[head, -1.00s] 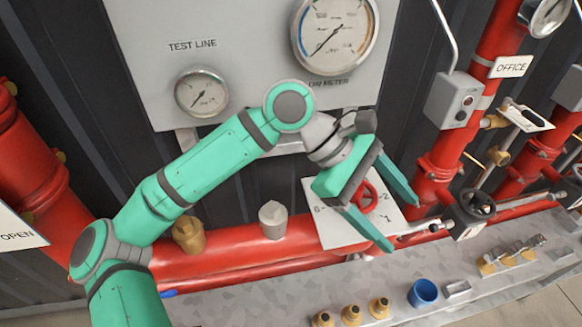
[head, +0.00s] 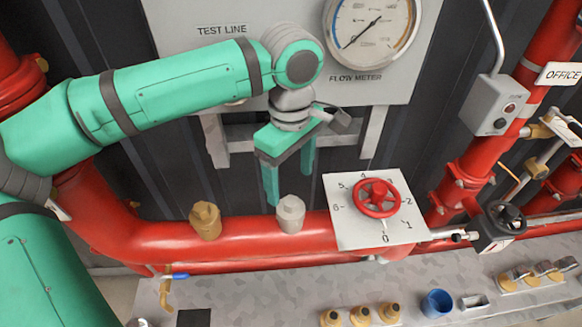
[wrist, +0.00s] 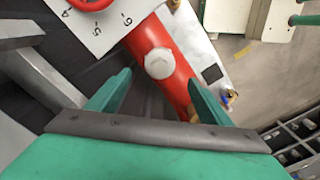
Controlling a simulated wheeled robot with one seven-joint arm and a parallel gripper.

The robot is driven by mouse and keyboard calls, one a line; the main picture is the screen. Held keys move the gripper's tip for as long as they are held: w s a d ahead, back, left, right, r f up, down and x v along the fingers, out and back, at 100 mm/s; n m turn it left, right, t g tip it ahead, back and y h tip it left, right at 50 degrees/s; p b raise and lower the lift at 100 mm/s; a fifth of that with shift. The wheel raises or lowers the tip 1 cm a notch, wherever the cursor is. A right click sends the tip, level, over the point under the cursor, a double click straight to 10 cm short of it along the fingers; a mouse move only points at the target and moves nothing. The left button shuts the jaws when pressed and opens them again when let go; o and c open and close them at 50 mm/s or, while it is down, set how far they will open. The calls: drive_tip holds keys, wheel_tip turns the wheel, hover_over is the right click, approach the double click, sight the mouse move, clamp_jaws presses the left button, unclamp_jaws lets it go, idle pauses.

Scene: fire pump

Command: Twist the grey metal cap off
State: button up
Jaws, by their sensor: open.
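The grey metal cap (head: 290,213) stands upright on top of the red horizontal pipe, just left of the white numbered plate. In the wrist view the cap (wrist: 159,64) shows as a pale hexagonal top, beyond and between my fingers. My gripper (head: 290,187) is open and empty, with its fingers pointing down. In the head view it hangs above and behind the cap, apart from it. My gripper (wrist: 157,85) also shows in the wrist view with its two fingers spread wide.
A brass cap (head: 205,221) stands on the same red pipe (head: 160,240), left of the grey cap. A red handwheel (head: 376,198) on the numbered plate (head: 345,230) is to the right. The test-line panel (head: 270,75) is behind my gripper. Brass fittings (head: 361,316) and a blue cup (head: 437,303) stand in front.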

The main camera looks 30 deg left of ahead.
sight(290, 200)
wheel_tip(290, 200, down, 8)
idle(0.4)
drive_tip(key=shift+w, duration=0.1)
drive_tip(key=c, duration=1.2)
drive_tip(key=n, duration=0.3)
drive_tip(key=shift+a, duration=0.1)
drive_tip(key=shift+c, duration=0.2)
drive_tip(key=shift+n, duration=1.7)
